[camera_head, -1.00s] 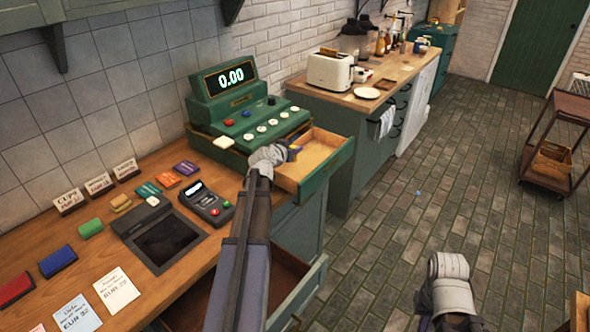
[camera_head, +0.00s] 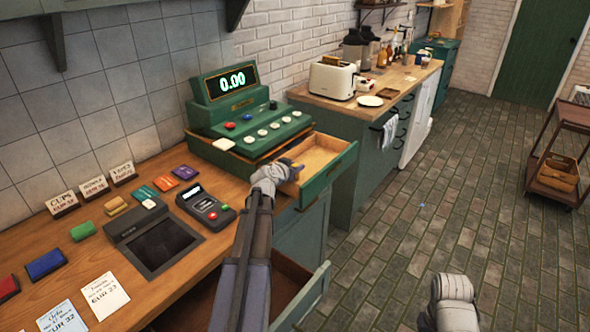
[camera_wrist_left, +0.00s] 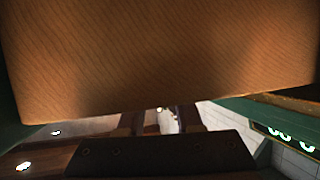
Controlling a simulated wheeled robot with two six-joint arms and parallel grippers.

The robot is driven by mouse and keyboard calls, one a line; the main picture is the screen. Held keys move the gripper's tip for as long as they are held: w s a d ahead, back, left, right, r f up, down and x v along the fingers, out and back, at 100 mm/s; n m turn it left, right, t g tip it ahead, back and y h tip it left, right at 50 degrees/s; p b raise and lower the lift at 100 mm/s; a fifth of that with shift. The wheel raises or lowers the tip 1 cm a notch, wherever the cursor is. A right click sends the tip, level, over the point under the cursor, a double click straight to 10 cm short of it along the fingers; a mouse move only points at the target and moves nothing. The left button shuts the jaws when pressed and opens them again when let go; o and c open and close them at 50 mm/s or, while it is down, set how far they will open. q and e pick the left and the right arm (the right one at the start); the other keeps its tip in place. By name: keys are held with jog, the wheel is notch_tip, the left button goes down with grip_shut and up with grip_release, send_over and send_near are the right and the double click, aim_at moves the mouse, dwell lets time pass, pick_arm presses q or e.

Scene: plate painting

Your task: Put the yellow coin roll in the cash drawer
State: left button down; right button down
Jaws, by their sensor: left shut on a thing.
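The cash drawer (camera_head: 328,155) is pulled open below the green cash register (camera_head: 240,120). Its light wooden inside shows in the head view. My left gripper (camera_head: 292,168) is over the left part of the drawer, shut. A small yellow bit at its fingertips looks like the yellow coin roll (camera_head: 298,166), mostly hidden by the fingers. In the left wrist view, a wooden surface (camera_wrist_left: 160,55) fills the top, and the fingers (camera_wrist_left: 160,122) show below it; the roll cannot be made out there. My right gripper (camera_head: 455,290) is low over the floor, its fingertips not clear.
A card terminal (camera_head: 206,205), a dark pad (camera_head: 158,245) and green (camera_head: 83,230) and blue (camera_head: 46,263) blocks lie on the wooden counter. A lower drawer (camera_head: 318,290) stands open below.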

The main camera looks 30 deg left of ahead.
pick_arm(q)
jog(key=shift+f, duration=0.1)
jog(key=c, duration=1)
grip_release()
jog(key=shift+f, duration=0.1)
jog(key=shift+c, duration=0.2)
jog(key=o, duration=0.5)
jog(key=shift+c, duration=0.2)
jog(key=shift+r, duration=0.35)
jog(key=p+v, duration=0.4)
jog(key=v, duration=0.8)
jog(key=shift+p, duration=0.3)
jog(key=shift+f, duration=0.1)
